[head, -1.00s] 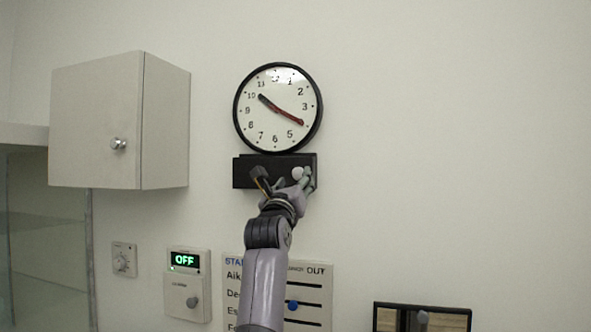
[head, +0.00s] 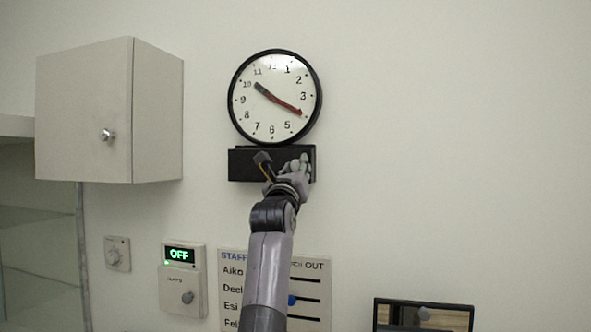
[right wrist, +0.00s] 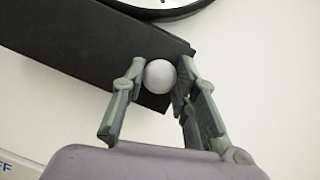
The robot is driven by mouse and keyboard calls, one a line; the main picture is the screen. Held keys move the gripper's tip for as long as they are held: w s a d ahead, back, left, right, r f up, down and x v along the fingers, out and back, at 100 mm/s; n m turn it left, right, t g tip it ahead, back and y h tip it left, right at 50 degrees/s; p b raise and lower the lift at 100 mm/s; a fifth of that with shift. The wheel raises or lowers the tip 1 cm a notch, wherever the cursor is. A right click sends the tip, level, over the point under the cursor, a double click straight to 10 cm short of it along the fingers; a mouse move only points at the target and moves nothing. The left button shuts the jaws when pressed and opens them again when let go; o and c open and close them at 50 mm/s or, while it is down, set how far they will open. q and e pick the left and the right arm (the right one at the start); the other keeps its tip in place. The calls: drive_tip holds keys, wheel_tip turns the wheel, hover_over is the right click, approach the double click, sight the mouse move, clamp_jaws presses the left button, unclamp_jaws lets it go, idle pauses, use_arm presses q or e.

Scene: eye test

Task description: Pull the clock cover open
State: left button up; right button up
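The round clock (head: 275,97) hangs on the wall with a white face, black rim and red and black hands. Right below it is a black box-like panel (head: 243,164), which may be the clock cover. A pale round knob (right wrist: 159,76) sits near its right end. My right gripper (head: 297,163) is at that end of the panel. In the right wrist view, the fingers of my right gripper (right wrist: 160,82) lie close on both sides of the knob and appear to touch it. The clock's rim (right wrist: 165,10) shows at the top there. My left gripper is not in view.
A white cabinet (head: 88,115) with a round knob hangs at left. Below are a dial (head: 118,254), a box reading OFF (head: 183,283) and a staff board (head: 232,258), partly behind my arm. A dark-framed box (head: 455,316) is at lower right. The wall right of the clock is clear.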

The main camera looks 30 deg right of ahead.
drive_tip(key=shift+c, duration=1.2)
clamp_jaws()
drive_tip(key=shift+a, duration=0.1)
